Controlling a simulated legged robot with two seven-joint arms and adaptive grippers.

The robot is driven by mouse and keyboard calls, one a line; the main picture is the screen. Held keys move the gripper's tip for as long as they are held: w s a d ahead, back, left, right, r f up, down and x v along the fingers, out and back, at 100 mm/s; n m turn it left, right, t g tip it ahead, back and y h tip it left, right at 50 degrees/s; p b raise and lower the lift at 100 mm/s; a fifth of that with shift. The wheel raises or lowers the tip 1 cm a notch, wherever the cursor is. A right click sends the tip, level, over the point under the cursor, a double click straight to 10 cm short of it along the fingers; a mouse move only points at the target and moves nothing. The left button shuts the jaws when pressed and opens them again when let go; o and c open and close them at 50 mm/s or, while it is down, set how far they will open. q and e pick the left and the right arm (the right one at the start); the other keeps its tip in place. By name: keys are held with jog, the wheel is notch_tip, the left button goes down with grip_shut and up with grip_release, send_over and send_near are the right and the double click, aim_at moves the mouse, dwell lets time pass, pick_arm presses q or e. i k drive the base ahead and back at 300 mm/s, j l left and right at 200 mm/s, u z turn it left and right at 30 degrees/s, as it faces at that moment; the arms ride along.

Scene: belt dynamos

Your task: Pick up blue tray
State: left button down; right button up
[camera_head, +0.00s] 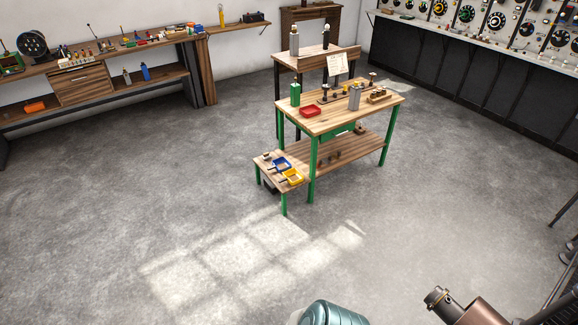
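The blue tray (281,164) is small and sits on the low wooden side shelf at the left end of the green-legged workbench. A yellow tray (292,177) lies right in front of it, on the same shelf. The blue tray looks level, with something light inside that is too small to make out. Neither gripper shows in the head view. The workbench stands well away from me across open floor.
A long wooden bench runs along the left wall. A control panel (480,18) lines the right. The grey floor between me and the workbench is clear.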

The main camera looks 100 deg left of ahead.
aim_at(281, 164)
jog(key=u, duration=3.45)
jog(key=i+z, duration=0.1)
jog(key=i, duration=0.6)
